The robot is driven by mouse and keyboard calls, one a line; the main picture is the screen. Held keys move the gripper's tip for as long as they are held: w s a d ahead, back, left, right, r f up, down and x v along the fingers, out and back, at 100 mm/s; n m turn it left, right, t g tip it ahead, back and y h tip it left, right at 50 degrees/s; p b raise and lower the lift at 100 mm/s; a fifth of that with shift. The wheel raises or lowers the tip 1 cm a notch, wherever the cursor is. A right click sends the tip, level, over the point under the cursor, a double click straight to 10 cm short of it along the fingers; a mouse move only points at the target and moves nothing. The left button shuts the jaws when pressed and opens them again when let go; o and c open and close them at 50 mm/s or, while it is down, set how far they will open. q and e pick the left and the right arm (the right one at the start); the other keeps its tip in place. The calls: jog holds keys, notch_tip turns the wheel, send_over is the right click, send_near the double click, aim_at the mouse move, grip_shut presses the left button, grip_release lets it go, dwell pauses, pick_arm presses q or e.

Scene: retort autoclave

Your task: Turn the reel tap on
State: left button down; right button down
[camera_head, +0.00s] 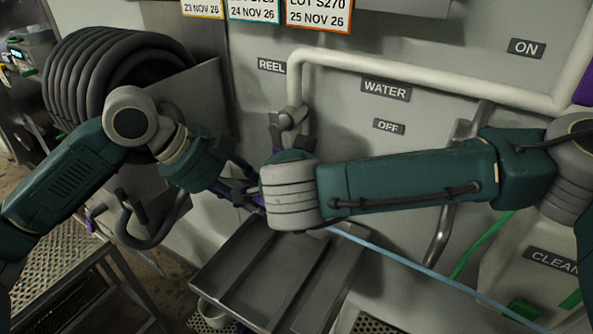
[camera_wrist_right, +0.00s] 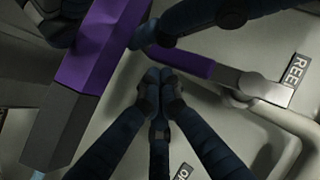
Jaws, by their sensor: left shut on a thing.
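The reel tap (camera_head: 292,117) sits under the end of the bent pipe beside the REEL label. In the right wrist view its metal lever (camera_wrist_right: 250,84) has a purple grip (camera_wrist_right: 182,61). My right arm crosses the head view and hides much of the tap's lower part and the right fingers. In the wrist view my right gripper (camera_wrist_right: 157,78) has its fingertips together, empty, just below the purple grip.
A hose reel (camera_head: 100,80) stands at left, with a dark hose loop (camera_head: 145,235) below. A metal tray (camera_head: 270,275) lies beneath the arms. The pale pipe (camera_head: 420,72) runs right past WATER, OFF and ON labels. A large purple and grey block (camera_wrist_right: 85,75) is close in the wrist view.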

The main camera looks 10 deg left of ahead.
jog(key=shift+a, duration=0.15)
jog(key=shift+s, duration=0.1)
dwell(0.4)
jog(key=v, duration=1.1)
jog(key=shift+s+r, duration=0.15)
jog(key=shift+w+d+r+g, duration=0.25)
jog(key=shift+d+r+g, duration=0.05)
jog(key=shift+d+g, duration=0.1)
jog(key=w+d+r+n+g+y, duration=0.1)
jog(key=w+d+r+n+g, duration=0.1)
jog(key=w+d+n+g, duration=0.15)
jog(key=w+a+f, duration=0.5)
jog(key=w+f, duration=0.1)
jog(key=f, duration=0.1)
jog(key=shift+a+f+n+y, duration=0.2)
jog(key=shift+f+n+y, duration=0.15)
jog(key=shift+n, duration=0.1)
jog(key=shift+w+d+g, duration=0.1)
jog(key=shift+g, duration=0.15)
